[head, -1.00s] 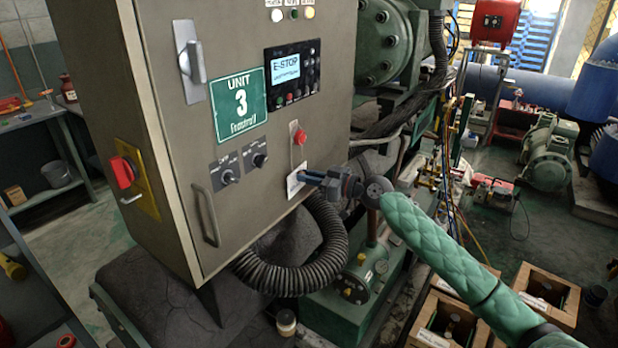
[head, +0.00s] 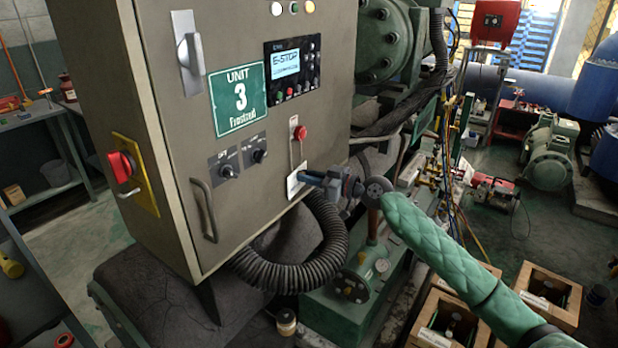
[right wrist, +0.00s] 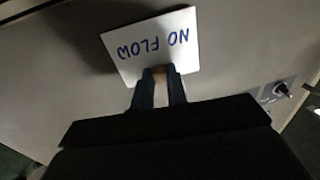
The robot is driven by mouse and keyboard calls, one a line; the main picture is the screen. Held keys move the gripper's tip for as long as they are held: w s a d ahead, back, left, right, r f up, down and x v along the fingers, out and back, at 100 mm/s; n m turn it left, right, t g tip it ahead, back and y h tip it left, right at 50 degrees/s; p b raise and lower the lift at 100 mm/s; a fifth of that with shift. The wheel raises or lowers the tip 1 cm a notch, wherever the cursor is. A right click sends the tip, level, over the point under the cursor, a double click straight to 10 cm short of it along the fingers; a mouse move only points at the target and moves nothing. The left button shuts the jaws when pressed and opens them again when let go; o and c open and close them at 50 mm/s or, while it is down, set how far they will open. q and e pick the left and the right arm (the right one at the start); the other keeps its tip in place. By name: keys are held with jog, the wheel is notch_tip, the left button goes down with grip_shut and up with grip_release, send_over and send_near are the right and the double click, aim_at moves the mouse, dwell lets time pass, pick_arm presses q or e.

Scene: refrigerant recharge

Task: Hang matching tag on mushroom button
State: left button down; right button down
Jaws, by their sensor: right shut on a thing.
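A red mushroom button (head: 300,132) stands out from the grey cabinet door, below and right of the green Unit 3 sign. A white tag (head: 292,186) is close to the door just below it; a thin cord or loop rises from the tag to the button. I cannot tell whether the loop is around the button or only in front of it. My right gripper (head: 308,180) is shut on the tag's edge. My left gripper is not in view.
The cabinet (head: 165,110) carries a display reading E-STOP (head: 286,62), two dark selector knobs (head: 228,171), a door handle (head: 205,210) and a red side switch (head: 122,167). A black corrugated hose (head: 300,275) hangs below the tag. Open wooden crates (head: 545,295) stand at lower right.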

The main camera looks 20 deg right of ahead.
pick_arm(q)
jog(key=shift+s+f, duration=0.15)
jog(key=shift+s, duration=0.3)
